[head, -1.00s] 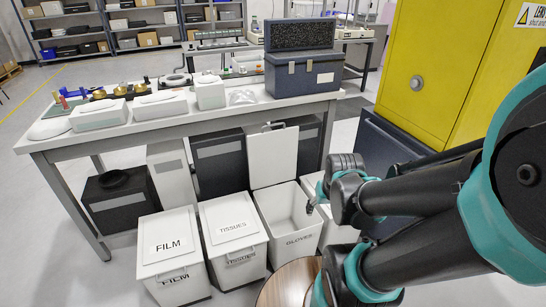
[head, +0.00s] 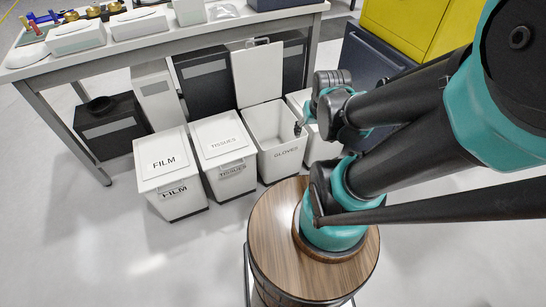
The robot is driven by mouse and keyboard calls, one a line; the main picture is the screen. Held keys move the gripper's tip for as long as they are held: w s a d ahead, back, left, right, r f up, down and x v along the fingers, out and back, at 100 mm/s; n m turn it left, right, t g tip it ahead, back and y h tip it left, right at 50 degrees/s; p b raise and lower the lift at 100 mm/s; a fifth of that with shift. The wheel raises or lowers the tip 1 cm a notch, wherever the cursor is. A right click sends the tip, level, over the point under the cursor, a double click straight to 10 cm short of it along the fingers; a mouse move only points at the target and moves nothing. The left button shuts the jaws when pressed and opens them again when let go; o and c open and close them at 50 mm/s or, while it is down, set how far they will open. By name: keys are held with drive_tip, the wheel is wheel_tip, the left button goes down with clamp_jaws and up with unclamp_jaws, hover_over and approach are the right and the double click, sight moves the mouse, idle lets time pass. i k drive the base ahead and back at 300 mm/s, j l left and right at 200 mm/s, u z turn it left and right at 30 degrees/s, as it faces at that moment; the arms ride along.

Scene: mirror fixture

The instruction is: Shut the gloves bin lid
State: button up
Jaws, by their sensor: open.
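The white gloves bin (head: 285,160) stands on the floor in front of the table, with the word GLOVES on its front. Its lid (head: 258,75) is raised upright at the back, so the bin's inside shows and looks empty. My gripper (head: 298,129) is at the bin's right rim, at the end of my dark and teal arm. It is small in the picture and holds nothing that I can see. I cannot tell whether it touches the rim. It is apart from the raised lid, to the lower right of it.
Shut bins marked TISSUES (head: 222,150) and FILM (head: 167,170) stand to the left. Another white bin (head: 318,150) is partly hidden behind my arm. The table (head: 145,45) edge lies above and behind the bins. A dark box (head: 110,130) sits under it. The floor at front left is clear.

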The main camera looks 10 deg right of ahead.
sight(258, 70)
drive_tip(key=i+l+u, duration=0.1)
drive_tip(key=i, duration=0.45)
drive_tip(key=i+l+u, duration=0.15)
drive_tip(key=i, duration=0.4)
